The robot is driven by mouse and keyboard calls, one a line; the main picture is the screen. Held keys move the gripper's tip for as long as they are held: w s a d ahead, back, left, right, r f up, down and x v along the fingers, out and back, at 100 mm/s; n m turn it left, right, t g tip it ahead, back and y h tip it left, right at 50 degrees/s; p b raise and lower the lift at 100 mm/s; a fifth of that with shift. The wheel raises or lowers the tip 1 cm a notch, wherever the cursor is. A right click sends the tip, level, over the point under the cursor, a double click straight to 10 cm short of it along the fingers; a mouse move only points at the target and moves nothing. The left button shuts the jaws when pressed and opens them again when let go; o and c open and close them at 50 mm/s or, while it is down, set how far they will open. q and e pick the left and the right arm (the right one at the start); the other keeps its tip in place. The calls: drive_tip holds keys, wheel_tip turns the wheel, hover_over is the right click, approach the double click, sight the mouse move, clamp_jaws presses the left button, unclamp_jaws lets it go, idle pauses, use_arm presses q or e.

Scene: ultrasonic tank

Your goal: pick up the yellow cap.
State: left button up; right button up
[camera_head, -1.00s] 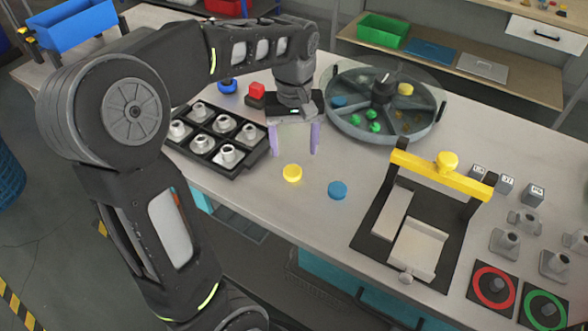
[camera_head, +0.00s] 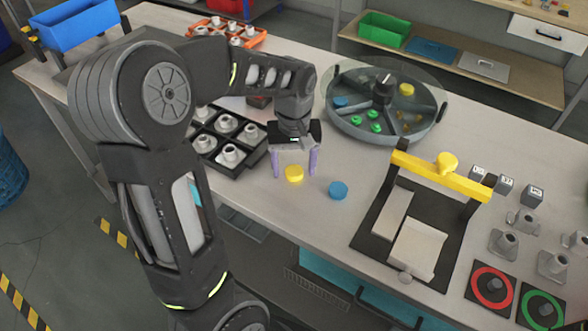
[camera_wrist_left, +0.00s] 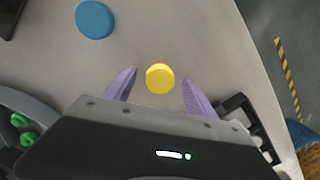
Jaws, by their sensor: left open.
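The yellow cap (camera_head: 294,174) is a small round disc lying on the grey table near its front edge. My left gripper (camera_head: 295,173) is open, its two purple fingers pointing down on either side of the cap in the head view. In the left wrist view the yellow cap (camera_wrist_left: 160,78) sits between the spread fingertips (camera_wrist_left: 158,82), apart from both. I cannot tell the exact height of the fingertips over the table. My right gripper is not in view.
A blue cap (camera_head: 338,190) lies to the right of the yellow one. A black tray of grey fittings (camera_head: 254,158) is close on the left. A round divided tray (camera_head: 345,122) stands behind, and a black fixture with a yellow bar (camera_head: 432,176) stands at right.

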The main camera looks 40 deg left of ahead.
use_arm(q)
drive_tip(key=shift+c, duration=0.3)
drive_tip(key=c, duration=1.4)
